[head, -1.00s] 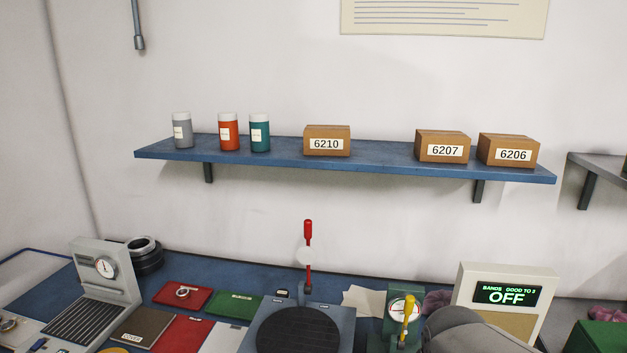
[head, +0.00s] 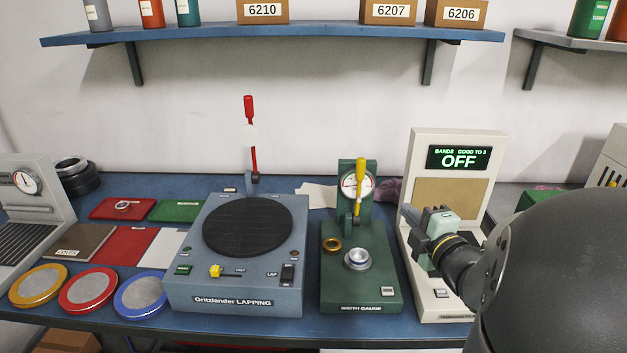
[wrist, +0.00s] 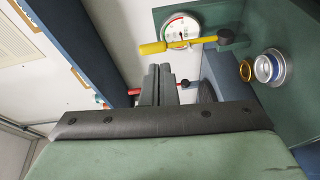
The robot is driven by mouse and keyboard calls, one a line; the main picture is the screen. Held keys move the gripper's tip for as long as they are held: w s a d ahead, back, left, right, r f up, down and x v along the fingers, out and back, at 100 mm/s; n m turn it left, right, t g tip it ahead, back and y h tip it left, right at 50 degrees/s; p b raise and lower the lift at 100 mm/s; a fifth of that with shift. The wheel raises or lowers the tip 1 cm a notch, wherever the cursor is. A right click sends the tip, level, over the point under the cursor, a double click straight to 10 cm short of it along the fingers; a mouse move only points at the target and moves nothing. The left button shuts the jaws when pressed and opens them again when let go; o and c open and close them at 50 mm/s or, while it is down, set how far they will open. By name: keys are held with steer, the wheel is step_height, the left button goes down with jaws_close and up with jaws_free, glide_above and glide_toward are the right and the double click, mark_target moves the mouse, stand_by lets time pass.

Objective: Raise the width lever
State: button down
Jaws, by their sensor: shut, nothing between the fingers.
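The width lever (head: 360,173) is a yellow handle on the green width gauge (head: 336,287). In the head view it points up from a dark hub, in front of the round dial (head: 348,185). The wrist view shows the lever (wrist: 153,48) across the dial, its dark hub to the right. My gripper (head: 408,217) is to the right of the lever, apart from it, in front of the display panel. In the wrist view its fingers (wrist: 158,84) are together and empty, close below the yellow handle in the picture. A silver ring with blue (head: 357,258) sits on the gauge.
A brass ring (head: 332,245) lies beside the silver one. The lapping machine (head: 235,275) with a red lever (head: 250,135) stands left of the gauge. The display panel (head: 460,155) reads "OFF" and stands close on the right. A shelf (head: 290,38) hangs above.

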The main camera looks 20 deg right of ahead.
steer(key=s+n+t+y, duration=0.1)
steer(key=n+y, duration=0.1)
steer(key=n, duration=0.1)
steer(key=p, duration=0.2)
glide_toward(364, 169)
steer(key=shift+y, duration=0.3)
steer(key=w, duration=0.1)
steer(key=w+a, duration=0.1)
steer(key=w, duration=0.3)
steer(key=shift+w+a, duration=0.1)
steer(key=shift+a, duration=0.2)
steer(key=shift+w+d+r+m+g, duration=0.15)
steer(key=shift+w+m+g, duration=0.1)
steer(key=shift+w, duration=0.2)
steer(key=shift+w+d+r+m+g, duration=0.15)
steer(key=shift+w+r+g, duration=0.1)
steer(key=shift+w, duration=0.25)
